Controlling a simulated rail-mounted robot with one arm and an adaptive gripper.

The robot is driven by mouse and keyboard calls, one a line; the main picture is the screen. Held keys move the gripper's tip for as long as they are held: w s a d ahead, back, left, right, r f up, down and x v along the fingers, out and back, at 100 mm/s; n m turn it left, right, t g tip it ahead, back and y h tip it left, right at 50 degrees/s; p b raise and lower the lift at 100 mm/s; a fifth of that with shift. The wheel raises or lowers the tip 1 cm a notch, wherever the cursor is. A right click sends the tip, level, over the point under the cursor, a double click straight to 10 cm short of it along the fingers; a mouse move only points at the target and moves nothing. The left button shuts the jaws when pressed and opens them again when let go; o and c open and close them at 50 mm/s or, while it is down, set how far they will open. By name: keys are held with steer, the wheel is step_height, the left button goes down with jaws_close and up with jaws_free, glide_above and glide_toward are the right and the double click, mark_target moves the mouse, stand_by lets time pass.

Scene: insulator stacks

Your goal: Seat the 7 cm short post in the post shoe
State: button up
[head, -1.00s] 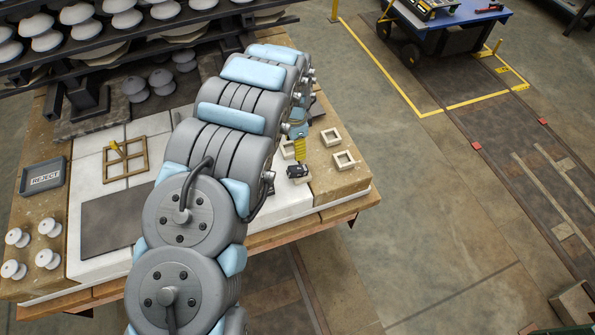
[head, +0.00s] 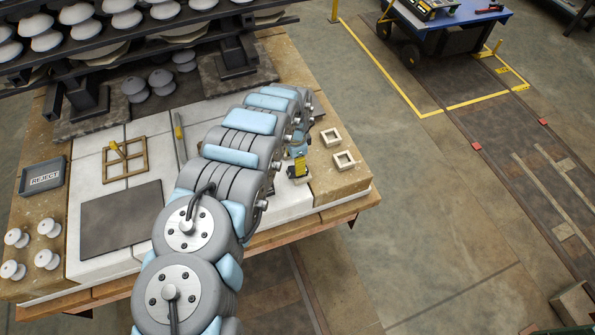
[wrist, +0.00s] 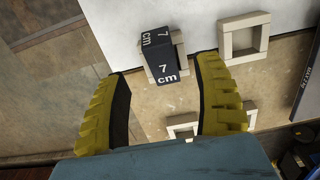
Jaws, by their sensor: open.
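The black short post (wrist: 160,55), marked "7 cm" in white, shows in the upper middle of the wrist view. It stands at a pale square frame (wrist: 179,43), whose edges show on both sides of it. Whether its foot is fully down inside the frame is hidden. My gripper (wrist: 165,105) is open, with its yellow fingers spread wide and nothing between them touching the post. The post lies beyond the fingertips, toward the top of the picture. In the head view my gripper (head: 299,166) is at the table's front right, and it hides the post.
Another empty pale frame (wrist: 245,36) is right of the post; a further one (wrist: 184,126) is partly hidden below. The head view shows a dark mat (head: 121,218), a wooden grid (head: 126,161), a REJECT tray (head: 43,177), several white insulators (head: 47,259) and a loaded rack behind.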

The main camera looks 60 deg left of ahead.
mark_target(290, 171)
steer(key=shift+f, duration=0.15)
steer(key=shift+f+b, duration=0.45)
steer(key=shift+f, duration=2.05)
steer(key=shift+a, duration=0.1)
jaws_close()
